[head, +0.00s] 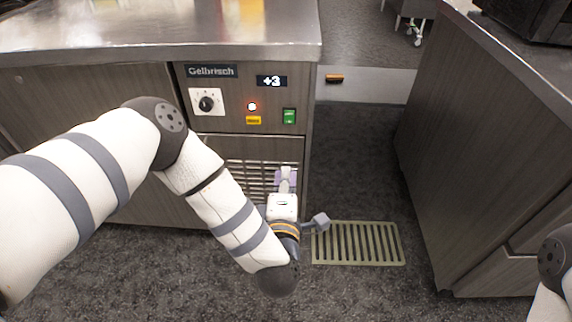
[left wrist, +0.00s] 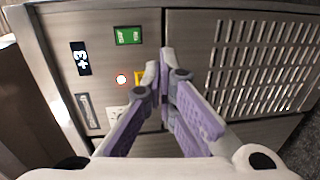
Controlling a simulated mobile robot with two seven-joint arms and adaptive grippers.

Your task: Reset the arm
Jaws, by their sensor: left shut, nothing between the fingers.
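My left arm reaches in from the left in the head view and bends down in front of a wood-panelled counter unit. My left gripper (head: 286,178) is in front of the unit's lower vent grille. In the left wrist view, the gripper's purple-padded fingers (left wrist: 165,68) come together at the tips, shut and empty. Behind them is the control panel (left wrist: 100,65), with a green switch (left wrist: 128,35), a lit indicator and a "+3" display (left wrist: 81,58). Part of my right arm (head: 553,275) shows at the lower right edge of the head view; its gripper is out of frame.
The unit has a steel top (head: 160,30) and a dial (head: 207,103). A second cabinet (head: 470,130) stands on the right. A floor drain grate (head: 358,243) lies between them, near my left wrist.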

